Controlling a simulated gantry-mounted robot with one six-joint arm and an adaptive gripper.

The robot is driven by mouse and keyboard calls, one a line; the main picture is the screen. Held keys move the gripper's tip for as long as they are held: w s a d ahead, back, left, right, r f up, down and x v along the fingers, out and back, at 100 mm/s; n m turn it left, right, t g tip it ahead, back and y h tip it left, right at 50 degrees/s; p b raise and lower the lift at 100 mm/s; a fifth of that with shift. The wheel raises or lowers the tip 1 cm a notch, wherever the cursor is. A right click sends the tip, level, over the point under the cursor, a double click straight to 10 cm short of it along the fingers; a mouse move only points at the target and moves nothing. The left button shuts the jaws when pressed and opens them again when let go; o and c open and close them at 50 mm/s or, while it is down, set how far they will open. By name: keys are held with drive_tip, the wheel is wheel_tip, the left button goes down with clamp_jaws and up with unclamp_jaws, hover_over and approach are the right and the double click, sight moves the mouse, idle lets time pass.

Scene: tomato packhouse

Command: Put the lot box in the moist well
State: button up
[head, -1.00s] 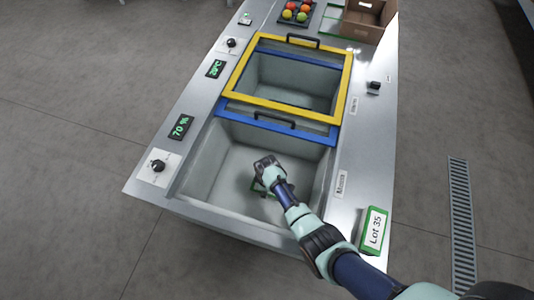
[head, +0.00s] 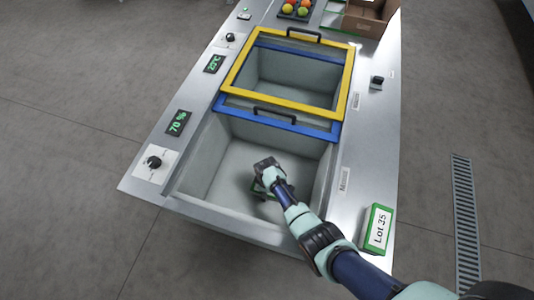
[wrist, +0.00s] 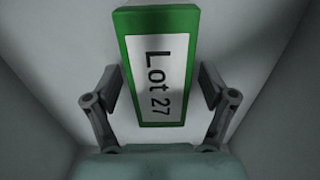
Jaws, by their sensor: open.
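A green-bordered box (wrist: 157,14) with a white "Lot 27" label lies between my fingers in the wrist view. In the head view only green bits of it show under my gripper (head: 264,180). My gripper is open and reaches down into the near well (head: 205,165), the one with a blue-framed lid (head: 312,131) slid toward the back. The fingers stand on either side of the box's lower half, with gaps visible. A small label plate (head: 344,180) sits beside this well; its word is too small to read surely.
A far well under a yellow-framed lid (head: 232,76) lies behind. Black knobs (head: 153,162) and green displays (head: 178,122) line the left rim. A tomato tray (head: 294,10) and a brown carton (head: 366,24) stand at the back. The near well's walls surround my gripper.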

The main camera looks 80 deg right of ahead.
wheel_tip(320, 180, up, 12)
drive_tip(key=p, duration=0.8)
drive_tip(key=shift+r, duration=0.2)
drive_tip(key=w+a+r+t+h, duration=0.2)
drive_tip(key=w+a+r+t, duration=0.3)
drive_tip(key=w+r, duration=0.85)
drive_tip(key=w+a+r+n+t, duration=0.1)
drive_tip(key=w+a+r, duration=0.3)
drive_tip(key=a+r, duration=0.25)
drive_tip(key=w+a+r+t, duration=0.2)
drive_tip(key=w+a+r, duration=0.2)
drive_tip(key=a+r, duration=0.25)
drive_tip(key=s+a+r+t+y, duration=0.1)
drive_tip(key=a+r+t, duration=0.1)
drive_tip(key=a+r, duration=0.5)
drive_tip(key=s+a+r+t+y, duration=0.1)
drive_tip(key=s+a+r+t, duration=0.1)
drive_tip(key=a+r, duration=0.6)
drive_tip(key=shift+s+r+t, duration=0.3)
drive_tip(key=shift+r+t, duration=0.1)
drive_tip(key=shift+r, duration=0.1)
drive_tip(key=shift+d, duration=0.1)
